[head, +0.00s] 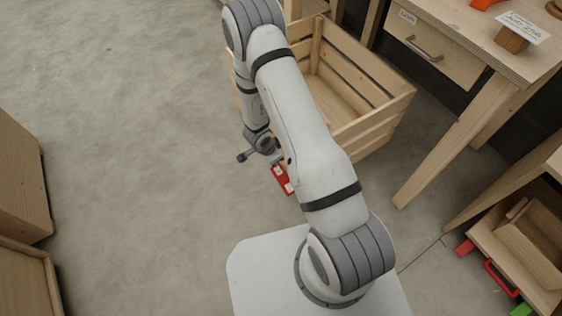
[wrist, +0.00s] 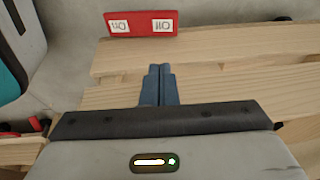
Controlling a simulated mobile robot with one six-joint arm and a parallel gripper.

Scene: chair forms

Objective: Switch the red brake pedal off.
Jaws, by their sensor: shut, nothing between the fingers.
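The red brake pedal (wrist: 142,23) is a red bar with two white labels, seen upside down at the top of the wrist view. The left label seems to read On and the right one Off. In the head view the red pedal (head: 279,173) shows beside my wrist, by the near left corner of the wooden crate. My gripper (wrist: 160,68) has blue fingers that are shut and empty. In the wrist view they lie over pale wooden slats, just below the pedal and apart from it in the picture. In the head view my arm hides the fingertips.
The slatted wooden crate (head: 374,132) stands behind and right of my arm. A wooden table (head: 462,38) with a drawer is at the upper right. A shelf with red and green items is at the lower right. Wooden furniture (head: 22,185) is at the left edge. The left floor is clear.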

